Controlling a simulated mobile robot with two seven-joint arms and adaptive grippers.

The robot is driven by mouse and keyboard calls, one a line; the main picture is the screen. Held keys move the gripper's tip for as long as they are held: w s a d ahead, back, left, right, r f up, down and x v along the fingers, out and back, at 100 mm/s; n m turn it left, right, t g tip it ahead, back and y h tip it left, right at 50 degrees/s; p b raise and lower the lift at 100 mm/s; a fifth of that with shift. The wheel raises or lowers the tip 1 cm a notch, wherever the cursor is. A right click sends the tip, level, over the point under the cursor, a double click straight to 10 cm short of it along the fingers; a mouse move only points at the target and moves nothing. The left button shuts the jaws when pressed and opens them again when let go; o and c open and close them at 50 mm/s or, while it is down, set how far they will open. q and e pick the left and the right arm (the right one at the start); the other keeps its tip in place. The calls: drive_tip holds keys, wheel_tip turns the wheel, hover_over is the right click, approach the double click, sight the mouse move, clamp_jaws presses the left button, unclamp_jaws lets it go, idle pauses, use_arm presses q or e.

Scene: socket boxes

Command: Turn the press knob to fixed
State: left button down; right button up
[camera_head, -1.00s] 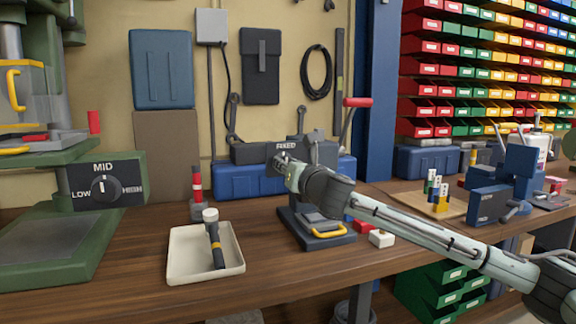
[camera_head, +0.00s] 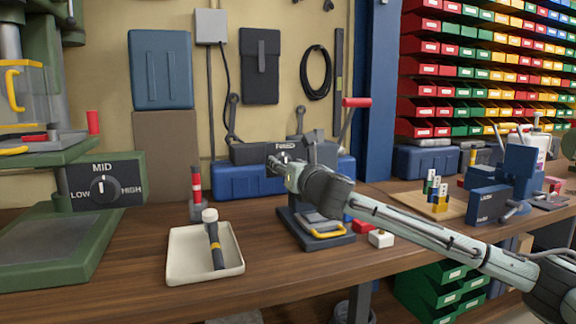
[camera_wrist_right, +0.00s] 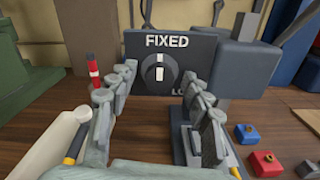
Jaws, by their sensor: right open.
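The press (camera_head: 318,228) stands on the bench with a red-tipped lever (camera_head: 356,102) and a dark panel. In the right wrist view the panel (camera_wrist_right: 203,48) reads FIXED above its round knob (camera_wrist_right: 159,73), with a partly hidden label at lower right. The knob's white mark stands upright, towards FIXED. My left gripper is not in view.
A green machine at left has a dial (camera_head: 104,187) at MID. Bench in front is clear.

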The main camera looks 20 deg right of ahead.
drive_tip(key=s, duration=1.2)
drive_tip(key=shift+d, duration=0.2)
drive_tip(key=shift+s+f, duration=0.1)
